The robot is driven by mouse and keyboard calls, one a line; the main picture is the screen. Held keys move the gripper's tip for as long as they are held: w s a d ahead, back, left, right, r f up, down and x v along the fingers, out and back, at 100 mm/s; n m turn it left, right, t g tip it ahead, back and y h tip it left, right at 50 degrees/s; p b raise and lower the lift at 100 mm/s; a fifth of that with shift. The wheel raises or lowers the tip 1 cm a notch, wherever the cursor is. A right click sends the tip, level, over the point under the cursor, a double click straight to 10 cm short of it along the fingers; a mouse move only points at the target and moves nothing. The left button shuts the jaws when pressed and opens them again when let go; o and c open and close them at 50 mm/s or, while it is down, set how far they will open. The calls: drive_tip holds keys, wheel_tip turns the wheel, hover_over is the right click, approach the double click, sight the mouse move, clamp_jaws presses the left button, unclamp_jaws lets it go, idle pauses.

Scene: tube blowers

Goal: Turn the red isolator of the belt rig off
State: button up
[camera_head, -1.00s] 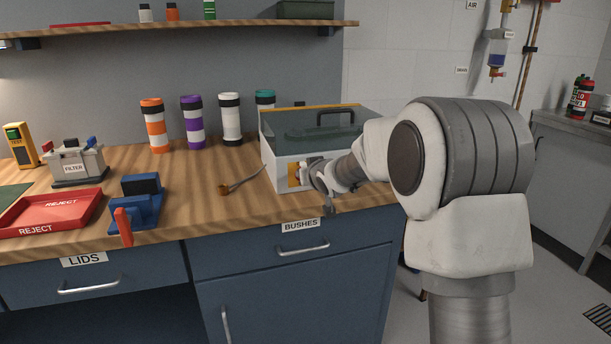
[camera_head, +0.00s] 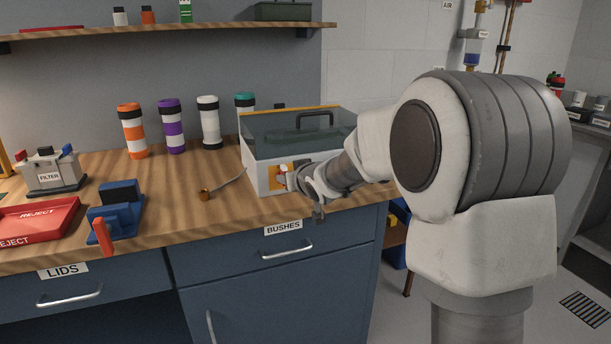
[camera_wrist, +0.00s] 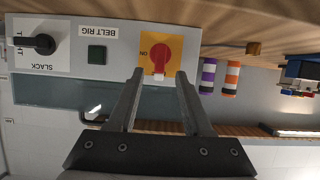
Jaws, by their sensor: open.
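The belt rig (camera_head: 262,180) is a white box with a clear lid, standing at the bench's right end. Its red isolator (camera_wrist: 161,54) is a red knob on a yellow plate, with ON lettered beside it. The wrist view is upside down. The knob's handle lies roughly upright in that picture. My gripper (camera_wrist: 160,74) is open and empty, its fingertips either side of the handle's near end; I cannot tell whether they touch it. In the head view my gripper (camera_head: 288,179) is at the rig's front face, partly covering the isolator plate.
A green button (camera_wrist: 97,54) and a black SLACK knob (camera_wrist: 40,43) share the panel. Several striped tubes (camera_head: 171,127) stand behind. A red reject tray (camera_head: 38,222) and blue fixture (camera_head: 118,207) are further left.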

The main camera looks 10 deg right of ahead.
drive_tip(key=p+v, duration=0.3)
drive_tip(key=v, duration=0.9)
drive_tip(key=shift+p, duration=0.3)
drive_tip(key=shift+s+r, duration=0.1)
drive_tip(key=s+d+r+m+g+h, duration=0.1)
drive_tip(key=s+d+g+h, duration=0.1)
drive_tip(key=s, duration=0.4)
drive_tip(key=s+d+r+m+g+h, duration=0.1)
drive_tip(key=s+d+h, duration=0.15)
drive_tip(key=s, duration=0.45)
drive_tip(key=s+a+f+g+y, duration=0.1)
drive_tip(key=s+f+g+y, duration=0.2)
drive_tip(key=s, duration=1.3)
wheel_tip(320, 180, up, 15)
drive_tip(key=s+g+h+p, duration=0.1)
drive_tip(key=p, duration=1.5)
drive_tip(key=shift+s+a+r+g, duration=0.25)
drive_tip(key=shift+s+a+g, duration=0.05)
drive_tip(key=shift+s+g, duration=0.1)
